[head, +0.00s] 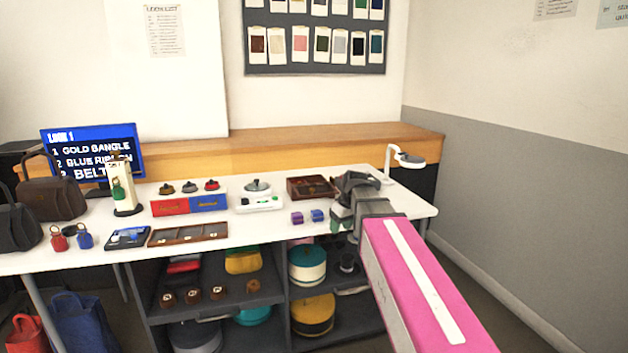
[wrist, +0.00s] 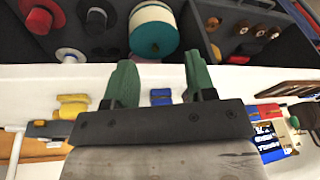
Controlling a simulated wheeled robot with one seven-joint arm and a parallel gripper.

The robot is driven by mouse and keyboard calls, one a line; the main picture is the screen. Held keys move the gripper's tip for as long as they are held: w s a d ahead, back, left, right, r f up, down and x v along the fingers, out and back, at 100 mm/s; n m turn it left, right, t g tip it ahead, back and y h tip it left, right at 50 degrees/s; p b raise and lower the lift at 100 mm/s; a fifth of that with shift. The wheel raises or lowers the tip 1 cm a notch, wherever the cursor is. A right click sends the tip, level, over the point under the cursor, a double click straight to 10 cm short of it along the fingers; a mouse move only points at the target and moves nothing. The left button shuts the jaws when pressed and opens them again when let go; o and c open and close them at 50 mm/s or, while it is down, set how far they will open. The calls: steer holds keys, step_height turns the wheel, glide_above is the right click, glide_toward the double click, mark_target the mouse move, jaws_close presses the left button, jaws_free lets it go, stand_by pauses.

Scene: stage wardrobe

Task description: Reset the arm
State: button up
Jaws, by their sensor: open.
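My gripper (head: 345,215) hangs at the right end of the white table (head: 270,220), near its front edge. In the wrist view my gripper (wrist: 158,80) shows two green fingers spread wide apart with nothing held between them. A small blue item (wrist: 161,97) shows in the gap, beyond the fingers. My pink arm reaches in from the lower right of the head view and hides part of the table's right end.
A brown tray (head: 305,187) and a white lamp (head: 408,159) stand behind. A grey wall (head: 520,190) is at right.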

steer(key=s+d+f+m+h, duration=0.1)
steer(key=s+d+f+m, duration=0.2)
steer(key=s+d+f, duration=0.2)
steer(key=s+d+f+m+g+h, duration=0.1)
steer(key=s+d+f+m, duration=0.3)
steer(key=s+f, duration=0.6)
step_height(320, 180, down, 7)
steer(key=shift+s+d+f+m+g+h, duration=0.2)
steer(key=shift+s+d+m+g+h, duration=0.1)
steer(key=shift+s+d, duration=0.1)
